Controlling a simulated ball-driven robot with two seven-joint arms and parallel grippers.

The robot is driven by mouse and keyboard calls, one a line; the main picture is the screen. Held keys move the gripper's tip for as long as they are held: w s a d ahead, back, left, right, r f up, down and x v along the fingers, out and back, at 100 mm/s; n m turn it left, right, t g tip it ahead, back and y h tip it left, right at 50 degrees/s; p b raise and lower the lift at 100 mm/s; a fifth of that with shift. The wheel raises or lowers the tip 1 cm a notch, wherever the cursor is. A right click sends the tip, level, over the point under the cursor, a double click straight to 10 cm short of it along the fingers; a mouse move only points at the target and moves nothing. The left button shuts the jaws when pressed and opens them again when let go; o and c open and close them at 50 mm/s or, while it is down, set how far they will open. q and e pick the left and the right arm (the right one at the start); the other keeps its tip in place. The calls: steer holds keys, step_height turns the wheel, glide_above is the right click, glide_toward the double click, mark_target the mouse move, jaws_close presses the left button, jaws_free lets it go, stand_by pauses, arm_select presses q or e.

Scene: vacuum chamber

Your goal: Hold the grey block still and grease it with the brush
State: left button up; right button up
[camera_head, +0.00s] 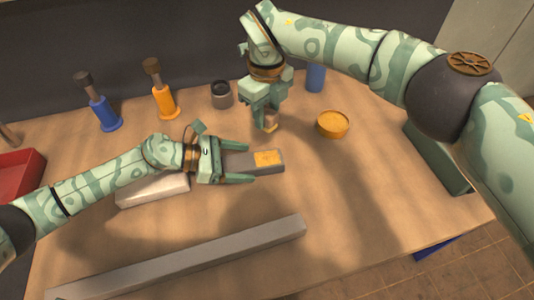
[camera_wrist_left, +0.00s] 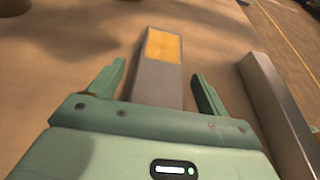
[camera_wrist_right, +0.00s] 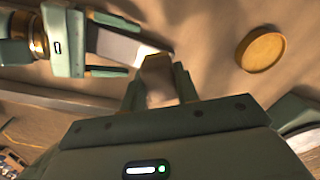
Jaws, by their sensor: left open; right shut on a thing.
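The grey block (camera_head: 238,161) lies on the table with a yellow grease patch (camera_head: 268,158) on its right end. It also shows in the left wrist view (camera_wrist_left: 158,85), long and flat, the patch at its far end. My left gripper (camera_head: 250,164) is open, with one finger on each side of the block and gaps visible between fingers and block. My right gripper (camera_head: 264,113) points down above and behind the patch. It is shut on the brush (camera_wrist_right: 158,80), mostly hidden by the fingers; its tip (camera_head: 271,126) seems apart from the block.
A round yellow tin (camera_head: 332,124) stands right of my right gripper. A dark cup (camera_head: 221,94), a blue-based tool (camera_head: 104,113) and an orange-based tool (camera_head: 164,101) stand behind. A pale block (camera_head: 152,190) is under my left arm. A long grey bar (camera_head: 180,262) lies in front.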

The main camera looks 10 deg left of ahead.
arm_select(q)
steer(key=v, duration=1.2)
steer(key=shift+s, duration=0.1)
